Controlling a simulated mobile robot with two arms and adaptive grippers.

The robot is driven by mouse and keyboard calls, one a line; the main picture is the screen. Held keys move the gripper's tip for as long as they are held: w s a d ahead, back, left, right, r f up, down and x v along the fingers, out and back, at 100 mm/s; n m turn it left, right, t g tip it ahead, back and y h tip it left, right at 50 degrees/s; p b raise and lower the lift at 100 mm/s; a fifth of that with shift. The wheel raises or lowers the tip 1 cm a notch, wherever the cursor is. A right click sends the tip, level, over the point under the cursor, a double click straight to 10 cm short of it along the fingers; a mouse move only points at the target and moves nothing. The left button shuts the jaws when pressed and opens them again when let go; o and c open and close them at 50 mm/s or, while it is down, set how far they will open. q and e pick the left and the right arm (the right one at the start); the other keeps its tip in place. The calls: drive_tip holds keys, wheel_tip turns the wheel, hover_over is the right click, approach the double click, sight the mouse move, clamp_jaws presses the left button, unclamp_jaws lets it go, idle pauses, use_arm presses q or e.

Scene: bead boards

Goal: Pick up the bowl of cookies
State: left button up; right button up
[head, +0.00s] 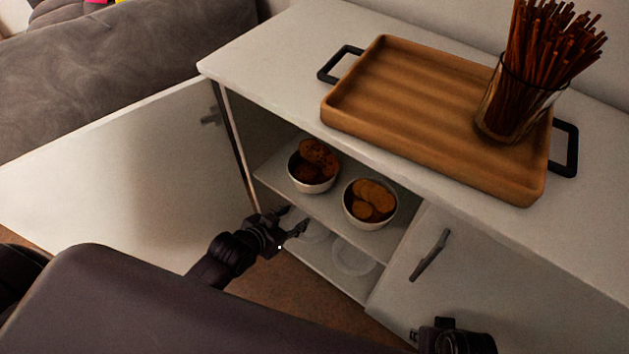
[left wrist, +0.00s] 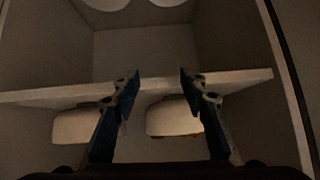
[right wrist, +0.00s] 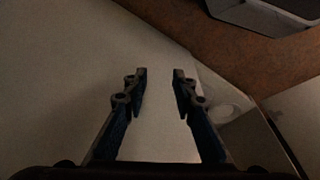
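Two white bowls stand side by side on the cabinet's upper inner shelf in the head view. The left bowl (head: 313,187) holds dark brown cookies (head: 318,157); the right bowl (head: 370,222) holds golden round cookies (head: 371,196). My left gripper (head: 293,222) is open and empty in front of the cabinet opening, below and in front of the left bowl. In the left wrist view its open fingers (left wrist: 160,85) point at the shelf edge, with two bowls (left wrist: 85,127) (left wrist: 173,116) visible. My right gripper (right wrist: 160,80) is open and empty by the right door.
The left door (head: 120,170) stands wide open; the right door (head: 480,280) has a dark handle (head: 430,255). Glass plates (head: 352,257) lie on the bottom shelf. On the cabinet top (head: 285,60) are a wooden tray (head: 420,95) and a glass of brown sticks (head: 515,105).

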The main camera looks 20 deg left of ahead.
use_arm(q)
drive_tip(key=w+d+r+m+t+h+b, duration=0.1)
drive_tip(key=w+d+r+t+h+b, duration=0.2)
drive_tip(key=r, duration=0.4)
approach(331, 173)
drive_tip(key=shift+w+d+f+y+b, duration=0.2)
drive_tip(key=shift+w+d+y+b, duration=0.15)
drive_tip(key=shift+w+d, duration=0.55)
drive_tip(key=shift+w+f, duration=0.25)
drive_tip(key=shift+w, duration=0.2)
drive_tip(key=b+x, duration=0.1)
drive_tip(key=x, duration=0.3)
drive_tip(key=shift+w+a+f+b, duration=0.1)
drive_tip(key=shift+w+b, duration=0.1)
drive_tip(key=shift+b, duration=0.2)
use_arm(e)
drive_tip(key=v, duration=0.7)
drive_tip(key=shift+w+d+r+t, duration=0.25)
drive_tip(key=shift+d+r+t, duration=0.05)
drive_tip(key=shift+r+t, duration=0.15)
use_arm(q)
clamp_jaws()
